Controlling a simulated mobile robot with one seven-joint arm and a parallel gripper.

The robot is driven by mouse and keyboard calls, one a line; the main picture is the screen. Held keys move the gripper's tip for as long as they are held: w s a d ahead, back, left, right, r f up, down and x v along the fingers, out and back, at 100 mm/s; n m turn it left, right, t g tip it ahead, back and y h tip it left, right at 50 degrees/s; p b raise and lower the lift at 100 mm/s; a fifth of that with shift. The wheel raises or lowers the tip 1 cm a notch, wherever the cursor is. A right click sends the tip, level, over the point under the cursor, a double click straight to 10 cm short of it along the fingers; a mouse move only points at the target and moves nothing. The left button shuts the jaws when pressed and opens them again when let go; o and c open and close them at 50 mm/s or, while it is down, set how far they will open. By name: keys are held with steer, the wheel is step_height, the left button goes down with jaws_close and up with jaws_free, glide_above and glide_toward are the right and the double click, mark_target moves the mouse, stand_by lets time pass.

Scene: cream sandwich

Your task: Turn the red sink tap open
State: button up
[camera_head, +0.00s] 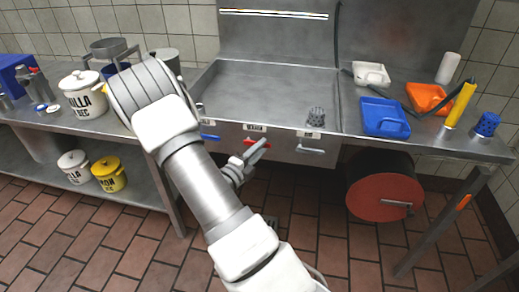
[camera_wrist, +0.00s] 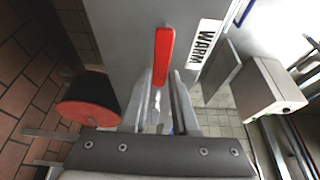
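In the head view the red tap (camera_head: 250,142) is partly hidden by my gripper (camera_head: 257,152). In the wrist view my gripper (camera_wrist: 161,80) is open, with one finger on each side of the lever's lower end. I cannot tell whether either finger touches it. The lever points straight up and down in the wrist view.
A blue tap (camera_head: 209,137) sits left on the sink front, and a metal handle (camera_head: 311,150) sits right. A red-ended drum (camera_head: 385,198) hangs below the counter at right. Pots (camera_head: 84,95) and trays (camera_head: 385,118) stand on the side counters.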

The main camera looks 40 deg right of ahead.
jaws_close()
stand_by(1.1)
